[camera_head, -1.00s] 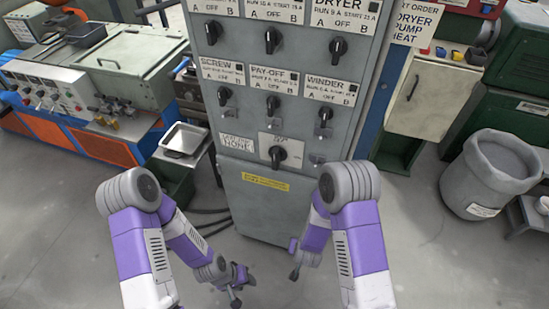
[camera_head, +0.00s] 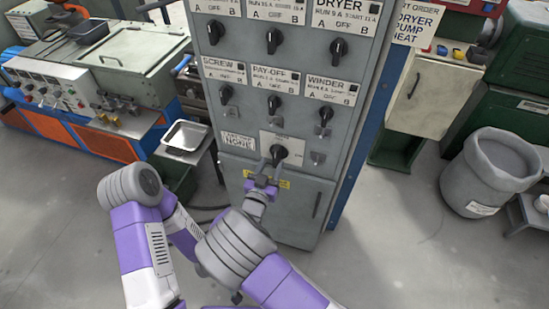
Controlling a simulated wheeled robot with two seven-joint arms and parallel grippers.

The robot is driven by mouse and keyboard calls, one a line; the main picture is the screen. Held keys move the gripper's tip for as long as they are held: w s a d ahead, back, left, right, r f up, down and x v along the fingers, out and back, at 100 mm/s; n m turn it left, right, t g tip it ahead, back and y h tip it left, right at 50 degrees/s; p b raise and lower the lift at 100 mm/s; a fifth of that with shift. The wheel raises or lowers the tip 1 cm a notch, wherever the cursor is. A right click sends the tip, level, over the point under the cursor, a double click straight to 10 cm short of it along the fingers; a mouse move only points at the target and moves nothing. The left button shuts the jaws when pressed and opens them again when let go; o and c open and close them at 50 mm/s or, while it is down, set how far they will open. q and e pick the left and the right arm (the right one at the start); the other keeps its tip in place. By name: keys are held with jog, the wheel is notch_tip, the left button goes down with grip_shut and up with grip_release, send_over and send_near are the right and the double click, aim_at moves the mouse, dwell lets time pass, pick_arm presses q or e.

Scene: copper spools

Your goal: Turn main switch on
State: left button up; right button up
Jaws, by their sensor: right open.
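The grey electrical cabinet (camera_head: 345,165) stands ahead, with several black rotary switches on its front. The main switch (camera_head: 288,148) is the lowest black knob, on a white plate (camera_head: 269,138). My right gripper (camera_head: 271,160) is open just in front of this knob, with its fingers pointing up at its lower part. I cannot tell whether they touch it. My left arm comes in from the left; its gripper is almost wholly hidden behind my right arm, with perhaps a dark tip (camera_head: 236,298) showing.
Other switches, such as the pay-off switch (camera_head: 274,104) and the winder switch (camera_head: 326,115), sit above. A metal tray (camera_head: 185,136) stands left of the cabinet. A grey bin (camera_head: 490,175) stands at the right. The floor between cabinet and bin is clear.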

aim_at(275, 156)
jog(key=shift+x, duration=1.95)
grip_shut()
